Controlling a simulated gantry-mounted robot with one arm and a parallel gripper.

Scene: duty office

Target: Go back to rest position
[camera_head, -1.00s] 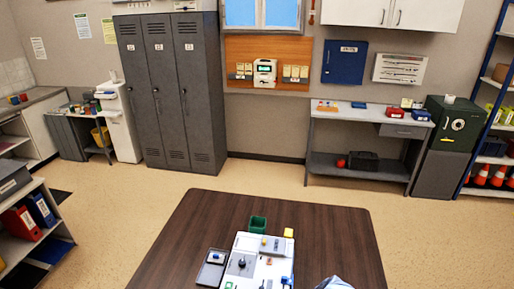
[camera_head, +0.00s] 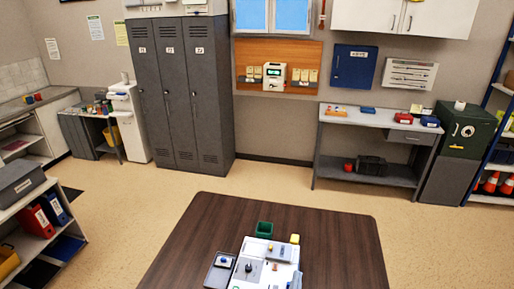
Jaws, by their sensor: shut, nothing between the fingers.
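My gripper is not in view. The dark brown table (camera_head: 225,208) stands at the bottom centre. On it is a white board or box (camera_head: 249,245) with several small items on top, cut off by the bottom edge of the picture. A dark tray (camera_head: 211,279) with a small item in it lies at the board's left side. A green bin (camera_head: 264,230) stands behind the board, and a small yellow object (camera_head: 295,239) is at its back right.
Grey lockers (camera_head: 180,95) stand against the back wall. A workbench (camera_head: 350,120) and a green safe (camera_head: 466,131) stand at the right. A shelf with binders (camera_head: 38,222) is at the left. The floor (camera_head: 270,178) between table and lockers is clear.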

